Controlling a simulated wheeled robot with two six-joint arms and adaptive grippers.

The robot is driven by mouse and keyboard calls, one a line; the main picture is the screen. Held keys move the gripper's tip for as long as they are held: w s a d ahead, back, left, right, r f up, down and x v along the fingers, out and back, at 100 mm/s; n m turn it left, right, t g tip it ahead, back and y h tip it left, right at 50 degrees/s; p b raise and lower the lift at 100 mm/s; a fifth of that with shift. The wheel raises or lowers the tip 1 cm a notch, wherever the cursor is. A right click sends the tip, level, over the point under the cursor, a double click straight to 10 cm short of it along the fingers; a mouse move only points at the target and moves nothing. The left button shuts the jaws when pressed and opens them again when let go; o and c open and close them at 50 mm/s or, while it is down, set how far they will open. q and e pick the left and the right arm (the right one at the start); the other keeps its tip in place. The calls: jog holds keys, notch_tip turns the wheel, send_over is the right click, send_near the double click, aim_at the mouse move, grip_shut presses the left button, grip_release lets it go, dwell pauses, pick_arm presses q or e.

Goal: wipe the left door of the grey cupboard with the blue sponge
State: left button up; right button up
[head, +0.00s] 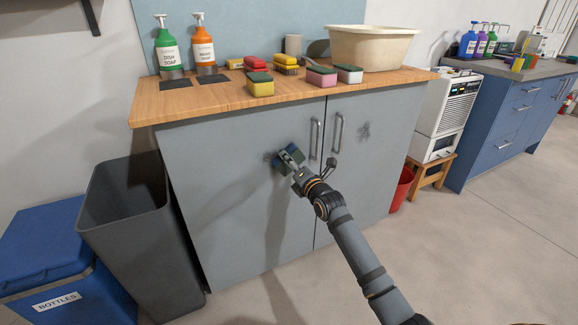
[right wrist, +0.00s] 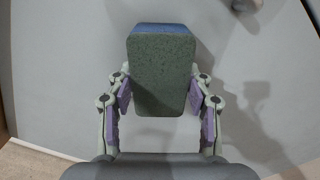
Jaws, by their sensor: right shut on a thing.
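The grey cupboard has a left door (head: 215,200) and a right door (head: 370,170), each with an upright bar handle near the middle gap. My right gripper (head: 292,158) is shut on the blue sponge (head: 283,160), which is at the left door's upper right part, left of its handle. A dark smudge (head: 267,157) shows just left of the sponge. In the right wrist view the sponge (right wrist: 162,75) sits between both fingers, with a dark green face and a blue edge. I cannot tell whether it touches the door. My left gripper is not in view.
The wooden worktop (head: 215,98) holds bottles, several sponges, brushes and a cream basin (head: 370,48). A grey bin (head: 135,235) and a blue bottles bin (head: 60,255) stand left of the cupboard. A red bucket (head: 402,188) stands right. Another smudge (head: 364,131) marks the right door.

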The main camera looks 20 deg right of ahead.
aim_at(280, 167)
jog(key=shift+a+p, duration=0.3)
jog(key=shift+a, duration=1.55)
jog(key=shift+a, duration=0.1)
jog(key=shift+s+a+p, duration=0.1)
jog(key=shift+a+p, duration=0.35)
jog(key=shift+a, duration=1.1)
jog(key=shift+a+r, duration=0.1)
jog(key=shift+a, duration=0.05)
jog(key=shift+a, duration=0.3)
jog(key=shift+a+p, duration=0.55)
jog(key=shift+a, duration=0.95)
